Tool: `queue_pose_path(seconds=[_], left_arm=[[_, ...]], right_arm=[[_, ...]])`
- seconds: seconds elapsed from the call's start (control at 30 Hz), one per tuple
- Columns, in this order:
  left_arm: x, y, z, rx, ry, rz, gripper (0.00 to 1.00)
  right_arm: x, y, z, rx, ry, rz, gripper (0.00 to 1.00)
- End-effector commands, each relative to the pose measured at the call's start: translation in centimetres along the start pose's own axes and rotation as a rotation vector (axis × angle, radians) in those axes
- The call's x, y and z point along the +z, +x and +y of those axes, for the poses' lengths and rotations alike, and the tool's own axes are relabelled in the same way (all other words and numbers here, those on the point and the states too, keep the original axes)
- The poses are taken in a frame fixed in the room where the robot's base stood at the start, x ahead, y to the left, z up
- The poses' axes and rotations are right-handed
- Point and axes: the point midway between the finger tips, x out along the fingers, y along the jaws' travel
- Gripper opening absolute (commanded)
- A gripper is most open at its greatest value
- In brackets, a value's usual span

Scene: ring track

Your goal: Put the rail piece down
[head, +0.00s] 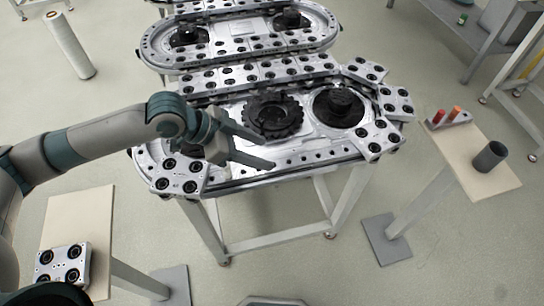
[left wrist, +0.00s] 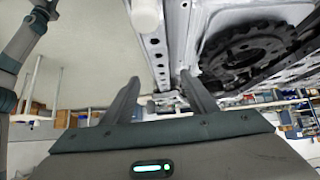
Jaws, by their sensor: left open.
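My left gripper (head: 266,150) reaches in from the left over the near side of the ring track (head: 310,158). Its two fingers are spread apart with nothing between them, and they are also apart in the left wrist view (left wrist: 161,82). Another rail piece (head: 63,264) lies on the small table at the lower left, away from the gripper. My right gripper is not in view.
A black gear wheel (head: 274,115) and a dark round hub (head: 338,106) sit inside the ring. More rail pieces (head: 381,138) line its right end. A second ring track (head: 240,44) stands behind. A side table (head: 465,158) at right holds a dark cup (head: 489,157).

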Motion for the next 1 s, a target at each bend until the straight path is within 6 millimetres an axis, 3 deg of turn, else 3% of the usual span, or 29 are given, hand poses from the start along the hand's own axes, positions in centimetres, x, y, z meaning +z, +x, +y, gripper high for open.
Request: queue_pose_path(seconds=[0.1,0.3,1.0], left_arm=[[0.0,-1.6,-0.1,-0.002,0.001,0.002,0.52],[0.0,-2.9,0.0,0.0,0.0,0.001,0.52],[-0.1,-3.0,0.0,0.0,0.0,0.001,0.52]], right_arm=[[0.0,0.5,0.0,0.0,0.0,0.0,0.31],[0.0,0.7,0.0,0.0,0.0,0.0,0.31],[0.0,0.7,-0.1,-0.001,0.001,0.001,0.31]])
